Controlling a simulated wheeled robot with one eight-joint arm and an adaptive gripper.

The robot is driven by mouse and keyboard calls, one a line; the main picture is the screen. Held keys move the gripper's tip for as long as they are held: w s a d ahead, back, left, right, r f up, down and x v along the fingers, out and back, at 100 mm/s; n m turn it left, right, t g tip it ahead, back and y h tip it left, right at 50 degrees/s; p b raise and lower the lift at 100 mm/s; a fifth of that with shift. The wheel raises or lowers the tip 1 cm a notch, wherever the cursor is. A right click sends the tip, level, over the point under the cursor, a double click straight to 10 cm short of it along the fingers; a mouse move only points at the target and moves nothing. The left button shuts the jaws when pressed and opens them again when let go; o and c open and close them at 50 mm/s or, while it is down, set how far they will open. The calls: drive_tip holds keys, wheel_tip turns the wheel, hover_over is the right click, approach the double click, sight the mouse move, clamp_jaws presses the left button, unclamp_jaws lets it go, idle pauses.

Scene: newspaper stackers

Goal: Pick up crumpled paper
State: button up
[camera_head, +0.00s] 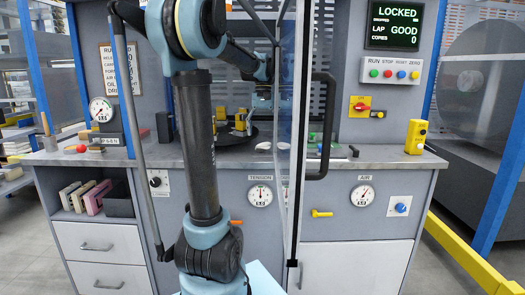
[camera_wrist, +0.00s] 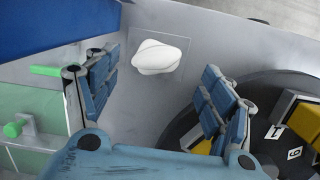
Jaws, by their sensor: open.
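The crumpled paper is a white, rounded lump (camera_wrist: 157,57) on the grey worktop in the wrist view. In the head view, a small pale shape (camera_head: 263,147) on the counter beside the dark turntable looks like it. My gripper (camera_wrist: 161,66) is open and empty, with its blue padded fingers spread to the left and right of the paper in the picture. No contact with the paper shows, and the height of the fingers above it is hard to judge. In the head view, the gripper is hard to make out at the machine's middle.
A dark round turntable (camera_wrist: 262,92) with yellow-and-black blocks (camera_wrist: 300,112) lies close to the right finger. Green-handled parts (camera_wrist: 14,129) are at the left. In the head view, a clear door with a dark handle (camera_head: 325,125) stands open near my arm.

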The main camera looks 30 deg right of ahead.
sight(263, 143)
drive_tip(key=shift+s+f, duration=0.2)
drive_tip(key=shift+f, duration=1.25)
drive_tip(key=shift+s+f, duration=0.15)
drive_tip(key=shift+f, duration=1.3)
drive_tip(key=c, duration=1)
